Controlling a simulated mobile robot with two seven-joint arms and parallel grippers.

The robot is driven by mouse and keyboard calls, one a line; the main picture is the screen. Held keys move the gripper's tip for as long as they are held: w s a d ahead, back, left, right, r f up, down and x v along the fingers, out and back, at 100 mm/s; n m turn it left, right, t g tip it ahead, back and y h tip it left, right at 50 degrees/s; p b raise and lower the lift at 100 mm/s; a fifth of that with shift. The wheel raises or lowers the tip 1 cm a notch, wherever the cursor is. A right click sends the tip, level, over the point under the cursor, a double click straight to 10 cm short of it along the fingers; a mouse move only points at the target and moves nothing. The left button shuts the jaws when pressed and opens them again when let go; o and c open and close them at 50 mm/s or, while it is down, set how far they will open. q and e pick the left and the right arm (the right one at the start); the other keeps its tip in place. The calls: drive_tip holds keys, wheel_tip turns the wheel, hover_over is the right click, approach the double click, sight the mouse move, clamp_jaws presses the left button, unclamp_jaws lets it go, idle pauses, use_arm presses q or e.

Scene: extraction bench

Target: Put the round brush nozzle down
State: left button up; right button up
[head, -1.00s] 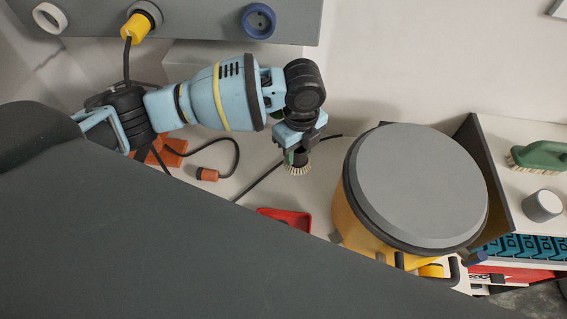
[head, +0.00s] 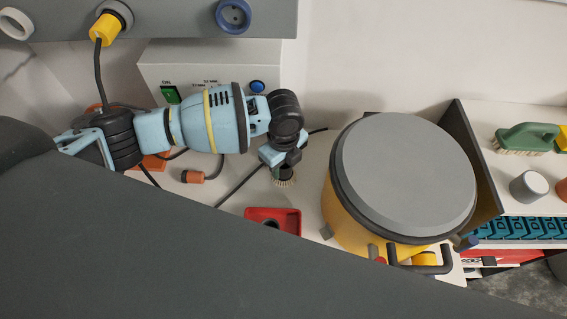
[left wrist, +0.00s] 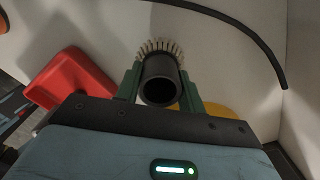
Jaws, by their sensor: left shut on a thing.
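The round brush nozzle (head: 284,176) has a dark tube and a ring of pale bristles. My left gripper (head: 281,163) is shut on it and holds it bristles down over the pale bench (head: 238,188). In the left wrist view the nozzle (left wrist: 159,80) sits between the green fingers of the left gripper (left wrist: 160,88), its open dark end facing the camera. I cannot tell whether the bristles touch the bench. My right gripper is not in view.
A yellow canister with a grey lid (head: 405,170) stands right of the nozzle. A red tray-like piece (head: 287,218) lies just in front of it. A black cable and an orange plug (head: 193,176) lie to the left. A control box (head: 205,62) stands behind my arm.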

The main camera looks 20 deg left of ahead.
use_arm(q)
drive_tip(key=shift+f, duration=0.15)
drive_tip(key=o, duration=1.2)
drive_tip(key=shift+c, duration=0.2)
wheel_tip(320, 180, up, 12)
drive_tip(key=p, duration=0.1)
drive_tip(key=shift+r, duration=0.2)
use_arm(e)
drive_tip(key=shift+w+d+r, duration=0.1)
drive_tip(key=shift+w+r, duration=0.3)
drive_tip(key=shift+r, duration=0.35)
